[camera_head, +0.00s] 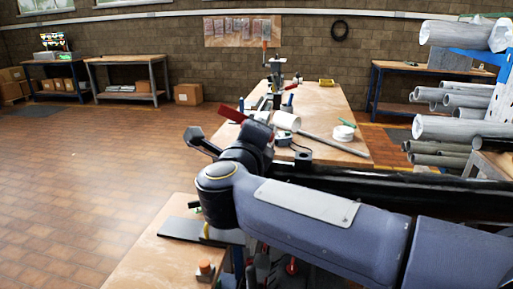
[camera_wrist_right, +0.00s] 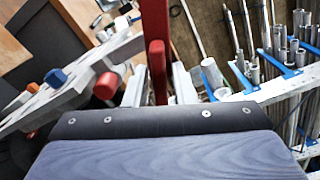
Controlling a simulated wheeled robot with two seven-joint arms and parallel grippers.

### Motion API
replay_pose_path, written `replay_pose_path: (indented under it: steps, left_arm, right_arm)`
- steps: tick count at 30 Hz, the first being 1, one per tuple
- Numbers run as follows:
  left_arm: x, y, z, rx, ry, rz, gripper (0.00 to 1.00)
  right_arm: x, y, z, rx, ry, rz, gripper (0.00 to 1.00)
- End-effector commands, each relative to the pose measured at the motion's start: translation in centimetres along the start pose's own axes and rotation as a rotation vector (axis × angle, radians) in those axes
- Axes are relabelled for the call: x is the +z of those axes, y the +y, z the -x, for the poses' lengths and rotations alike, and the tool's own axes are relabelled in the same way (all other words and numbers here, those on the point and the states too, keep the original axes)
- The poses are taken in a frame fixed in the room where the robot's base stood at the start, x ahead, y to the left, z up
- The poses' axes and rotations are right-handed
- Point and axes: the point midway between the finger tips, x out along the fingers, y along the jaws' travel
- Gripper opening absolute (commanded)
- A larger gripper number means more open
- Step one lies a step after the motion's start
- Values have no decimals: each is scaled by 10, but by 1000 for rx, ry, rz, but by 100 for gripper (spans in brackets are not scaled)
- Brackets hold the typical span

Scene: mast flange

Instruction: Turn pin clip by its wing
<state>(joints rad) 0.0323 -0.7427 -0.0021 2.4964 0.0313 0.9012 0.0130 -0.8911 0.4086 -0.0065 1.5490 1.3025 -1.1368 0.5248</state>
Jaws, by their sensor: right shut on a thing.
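In the right wrist view a long red bar (camera_wrist_right: 157,60), which looks like the clip's wing, stands upright between the pale fingers of my right gripper (camera_wrist_right: 158,88). The gripper is shut on it. The pin and the rest of the clip cannot be made out. In the head view my right arm crosses the lower right, and its end and fingertips are hidden or unclear behind the dark links. A red piece (camera_head: 232,114) sticks up behind those links; I cannot tell whether it is the same bar. My left gripper is not in view.
In the wrist view a red cylinder (camera_wrist_right: 106,86) and a blue cap (camera_wrist_right: 56,77) stand close left on a pale beam (camera_wrist_right: 84,72). Metal tubes on a rack (camera_wrist_right: 268,92) lie right. In the head view a long workbench (camera_head: 325,98) stands behind my arm; open floor (camera_head: 95,165) is left.

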Motion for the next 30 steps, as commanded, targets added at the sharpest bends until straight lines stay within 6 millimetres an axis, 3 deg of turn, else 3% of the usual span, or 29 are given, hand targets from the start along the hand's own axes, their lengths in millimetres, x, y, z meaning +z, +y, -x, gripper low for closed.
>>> replay_pose_path:
  steps: [5,6,9,17,30]
  left_arm:
    - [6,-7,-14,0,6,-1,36]
    - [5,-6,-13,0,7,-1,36]
    - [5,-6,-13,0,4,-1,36]
    - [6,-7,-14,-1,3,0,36]
    - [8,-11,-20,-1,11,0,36]
  right_arm:
    - [-1,4,0,0,0,-119,0]
    - [0,1,1,1,-1,-125,26]
    - [0,0,1,0,-2,-121,36]
    - [0,2,2,0,-1,-118,36]
    - [-1,3,46,0,-1,-117,36]
